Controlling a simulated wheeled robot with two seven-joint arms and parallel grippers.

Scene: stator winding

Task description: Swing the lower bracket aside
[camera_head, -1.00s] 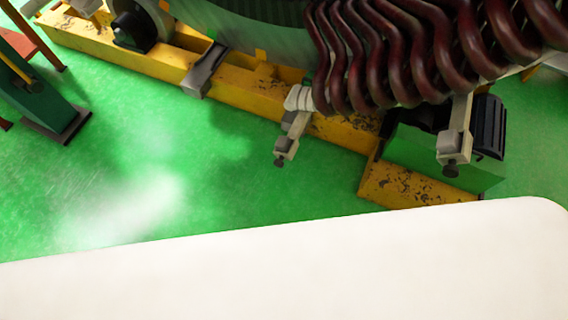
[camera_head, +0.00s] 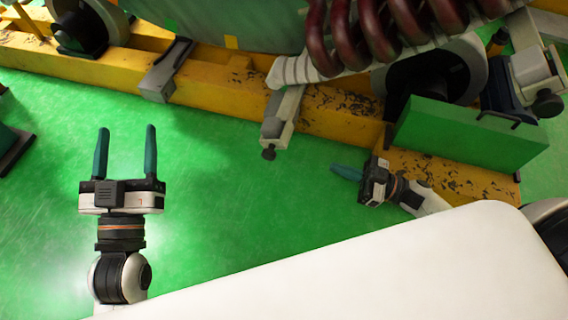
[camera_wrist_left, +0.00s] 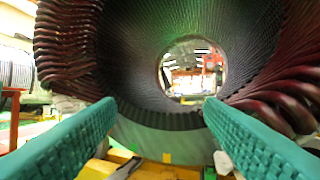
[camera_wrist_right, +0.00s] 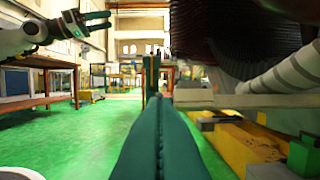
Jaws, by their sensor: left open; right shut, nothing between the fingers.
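A pale metal bracket (camera_head: 284,114) with a dark knob at its lower end hangs below the white wrapped ring at the stator's edge in the head view. A second similar bracket (camera_head: 535,70) shows at the right; I cannot tell which is the lower one. My left gripper (camera_head: 127,128) is open and empty over the green floor, left of the first bracket and apart from it. In the left wrist view its fingers frame the stator bore (camera_wrist_left: 190,75). My right gripper (camera_head: 336,168) is shut and empty, below and right of the first bracket, apart from it.
The dark red coils (camera_head: 400,30) of the stator overhang the brackets. A yellow base beam (camera_head: 225,90) carries a grey block (camera_head: 165,70). A green box (camera_head: 465,135) stands just right of my right gripper. Green floor (camera_head: 220,190) is open between my grippers.

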